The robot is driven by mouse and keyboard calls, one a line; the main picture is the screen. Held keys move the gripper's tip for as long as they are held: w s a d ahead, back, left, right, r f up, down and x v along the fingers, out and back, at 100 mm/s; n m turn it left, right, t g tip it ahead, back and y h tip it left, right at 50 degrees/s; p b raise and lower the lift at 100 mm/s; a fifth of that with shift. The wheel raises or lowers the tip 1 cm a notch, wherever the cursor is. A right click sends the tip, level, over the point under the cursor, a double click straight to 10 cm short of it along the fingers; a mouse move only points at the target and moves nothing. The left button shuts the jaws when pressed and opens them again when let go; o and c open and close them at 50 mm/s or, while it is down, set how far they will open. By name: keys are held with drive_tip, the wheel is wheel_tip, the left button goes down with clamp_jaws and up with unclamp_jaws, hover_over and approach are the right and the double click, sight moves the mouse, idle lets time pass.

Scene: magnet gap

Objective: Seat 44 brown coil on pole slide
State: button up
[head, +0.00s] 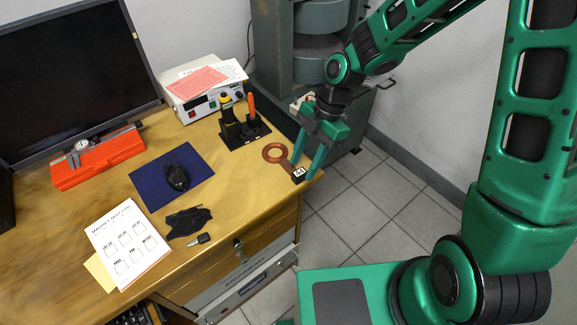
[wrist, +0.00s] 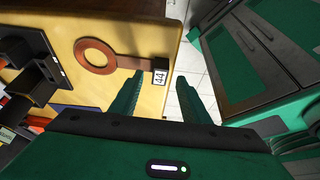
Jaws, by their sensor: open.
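The brown coil (head: 276,153) is a copper-brown ring with a flat handle ending in a block labelled 44. It lies on the desk near its right corner, and shows in the wrist view (wrist: 96,56) with the 44 block (wrist: 160,76) at the desk edge. My gripper (head: 312,160) is open beside the 44 block. In the wrist view its two fingers (wrist: 158,92) are apart, with nothing held between them. The grey magnet with round poles (head: 318,18) stands behind the desk. I cannot make out a pole slide for certain.
A black stand (head: 243,138) holding upright yellow-topped and orange-handled items is just behind the coil. A meter box (head: 205,95), a blue mat with a mouse (head: 150,185), a red case (head: 98,158) and a paper card (head: 128,243) occupy the desk. Tiled floor (head: 390,210) lies right.

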drive_tip(key=shift+x, duration=1.1)
clamp_jaws()
drive_tip(key=shift+r, duration=0.15)
